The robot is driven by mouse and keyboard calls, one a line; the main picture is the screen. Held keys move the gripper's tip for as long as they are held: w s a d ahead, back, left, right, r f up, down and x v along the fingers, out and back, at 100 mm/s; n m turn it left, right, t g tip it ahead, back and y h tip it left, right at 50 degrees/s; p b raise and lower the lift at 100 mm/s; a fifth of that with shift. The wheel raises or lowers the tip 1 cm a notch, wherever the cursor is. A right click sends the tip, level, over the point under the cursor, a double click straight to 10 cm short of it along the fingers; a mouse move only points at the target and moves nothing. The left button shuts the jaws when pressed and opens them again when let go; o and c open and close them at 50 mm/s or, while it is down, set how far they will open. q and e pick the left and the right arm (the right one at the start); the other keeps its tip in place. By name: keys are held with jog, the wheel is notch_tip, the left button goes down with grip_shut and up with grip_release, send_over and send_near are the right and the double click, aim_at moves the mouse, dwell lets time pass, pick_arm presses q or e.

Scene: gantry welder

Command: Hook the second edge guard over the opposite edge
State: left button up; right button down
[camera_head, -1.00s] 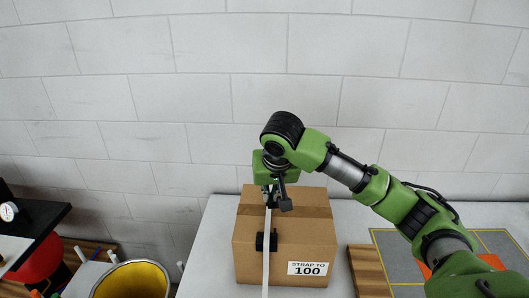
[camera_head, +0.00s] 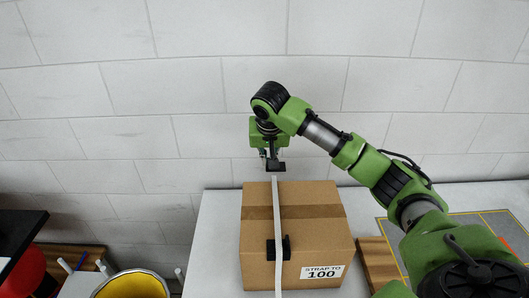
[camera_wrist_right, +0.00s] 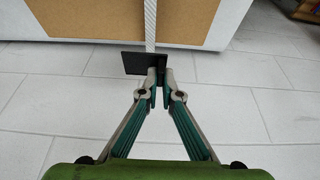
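The cardboard box (camera_head: 297,233) stands on the light table with a white strap (camera_head: 278,215) running over its top and down its near face. One black edge guard (camera_head: 279,248) sits at the box's near top edge by the strap. My right gripper (camera_head: 271,157) is beyond the box's far edge, shut on the second black edge guard (camera_head: 276,167). In the right wrist view the gripper (camera_wrist_right: 158,75) pinches this guard (camera_wrist_right: 140,63), which overlaps the lower end of the visible strap (camera_wrist_right: 150,25). Contact with the box cannot be told. My left gripper is not in view.
The white table (camera_head: 213,240) has bare room left of the box. A wooden block (camera_head: 378,262) and a marked mat (camera_head: 470,228) lie to the right. A yellow-lined bin (camera_head: 132,287) and a red object (camera_head: 22,275) are at lower left. A wall stands behind.

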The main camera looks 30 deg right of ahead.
aim_at(267, 185)
jog(key=shift+s+f, duration=0.1)
jog(key=shift+f, duration=0.85)
jog(key=shift+w+f, duration=0.25)
jog(key=shift+f, duration=0.4)
jog(key=f, duration=0.2)
jog(key=shift+w+f, duration=0.25)
jog(key=shift+f, duration=0.05)
jog(key=shift+s+f, duration=0.1)
jog(key=shift+f, duration=0.3)
jog(key=shift+f+b, duration=0.3)
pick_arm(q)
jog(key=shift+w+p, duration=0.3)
pick_arm(e)
jog(key=shift+f, duration=0.1)
